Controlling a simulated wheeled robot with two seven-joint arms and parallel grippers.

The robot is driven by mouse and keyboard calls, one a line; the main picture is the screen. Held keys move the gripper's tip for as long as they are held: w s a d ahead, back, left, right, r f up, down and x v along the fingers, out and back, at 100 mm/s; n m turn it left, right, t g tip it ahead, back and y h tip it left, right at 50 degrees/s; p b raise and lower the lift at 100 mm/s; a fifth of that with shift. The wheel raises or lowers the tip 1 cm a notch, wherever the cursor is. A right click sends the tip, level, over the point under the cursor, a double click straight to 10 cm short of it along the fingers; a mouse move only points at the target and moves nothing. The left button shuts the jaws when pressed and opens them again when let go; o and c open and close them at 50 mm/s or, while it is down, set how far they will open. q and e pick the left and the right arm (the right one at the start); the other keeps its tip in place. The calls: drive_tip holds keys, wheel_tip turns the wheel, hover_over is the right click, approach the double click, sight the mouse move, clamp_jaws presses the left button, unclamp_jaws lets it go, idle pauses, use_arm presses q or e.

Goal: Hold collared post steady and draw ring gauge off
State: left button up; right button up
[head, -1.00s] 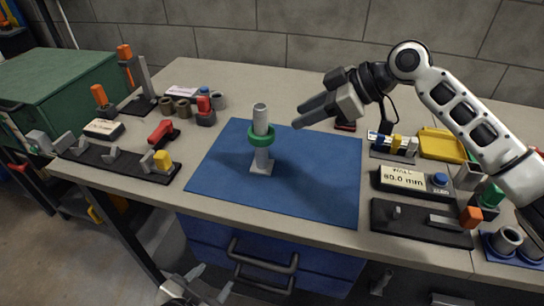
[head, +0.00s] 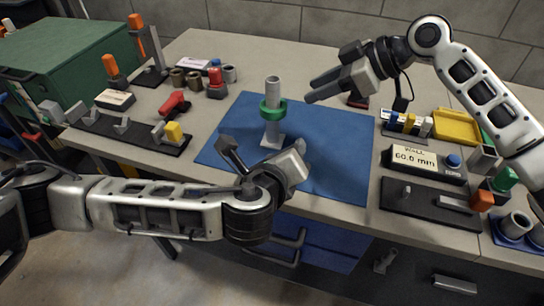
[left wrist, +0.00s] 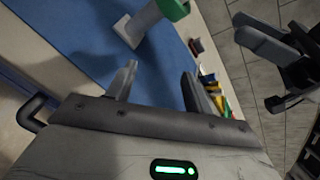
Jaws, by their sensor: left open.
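The grey collared post (head: 273,92) stands upright on a square foot on the blue mat (head: 345,165). The green ring gauge (head: 273,110) sits around it partway up. In the left wrist view, the post (left wrist: 138,24) and part of the ring gauge (left wrist: 173,8) show at the top, cut off by the frame edge. My left gripper (head: 262,148) is open and empty, in front of the post's foot and apart from it; its fingers (left wrist: 158,85) are spread in the left wrist view. My right gripper (head: 312,90) hovers right of the post, apart from the ring; its finger gap is unclear.
A display box reading 60.0 mm (head: 425,163) and a black fixture (head: 430,203) stand right of the mat. Left are a black rack (head: 130,132), a red clamp (head: 174,103) and small cylinders (head: 193,79). The mat around the post is mostly clear.

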sight(273, 129)
use_arm(q)
drive_tip(key=shift+s+a+r+m+y, duration=0.1)
drive_tip(key=shift+s+a+m+y, duration=0.1)
drive_tip(key=shift+m+y, duration=0.75)
drive_tip(key=shift+s+a+r+m+t+y, duration=0.1)
drive_tip(key=shift+s+a+m+t+y, duration=0.15)
drive_tip(key=shift+m, duration=0.35)
drive_tip(key=shift+s+a+m+t+y, duration=0.15)
drive_tip(key=shift+a+m+y, duration=0.2)
drive_tip(key=shift+m, duration=0.2)
drive_tip(key=shift+a+m+y, duration=0.2)
drive_tip(key=shift+m+y, duration=0.05)
drive_tip(key=shift+m, duration=0.05)
drive_tip(key=shift+w, duration=0.2)
drive_tip(key=x, duration=1.5)
drive_tip(key=shift+w+a, duration=0.1)
drive_tip(key=shift+w, duration=0.1)
